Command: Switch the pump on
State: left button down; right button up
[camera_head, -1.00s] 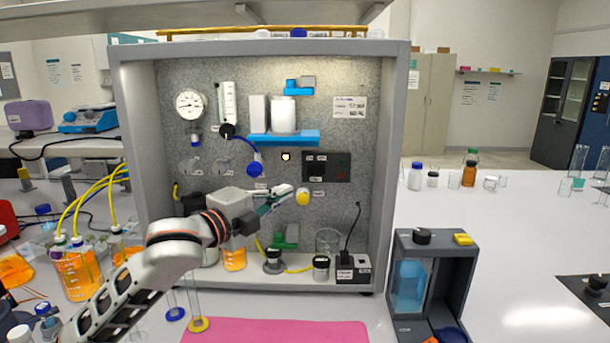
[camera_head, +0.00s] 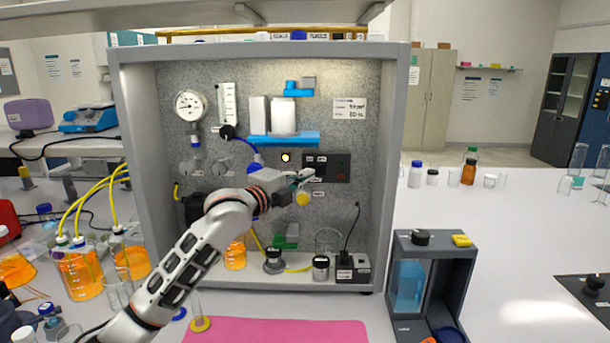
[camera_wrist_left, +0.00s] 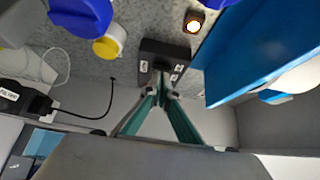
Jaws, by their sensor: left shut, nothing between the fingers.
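A dark switch box (camera_head: 340,167) with small white labels is mounted on the speckled back panel of the rig. In the left wrist view the box (camera_wrist_left: 150,52) shows two labels and lies just beyond my fingertips. My left gripper (camera_head: 306,176) is shut and empty, its teal fingertips at the lower left part of the box. In the left wrist view the gripper (camera_wrist_left: 161,90) points at the box; I cannot tell whether it touches. A lit round lamp (camera_head: 286,157) is left of the box. My right gripper is not in view.
A yellow knob (camera_head: 303,199) lies just below my fingers. A blue knob (camera_wrist_left: 82,14) is close by too. A blue shelf (camera_head: 284,140) with white cylinders is above. Orange flasks (camera_head: 80,275) with yellow tubes stand left. The pink mat (camera_head: 275,331) is clear.

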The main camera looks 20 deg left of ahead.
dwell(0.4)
pick_arm(q)
jog(key=shift+w+a+m+g+h, duration=0.25)
jog(key=shift+w+m+g+h, duration=0.25)
jog(key=shift+h, duration=0.4)
jog(key=shift+s+d, duration=0.1)
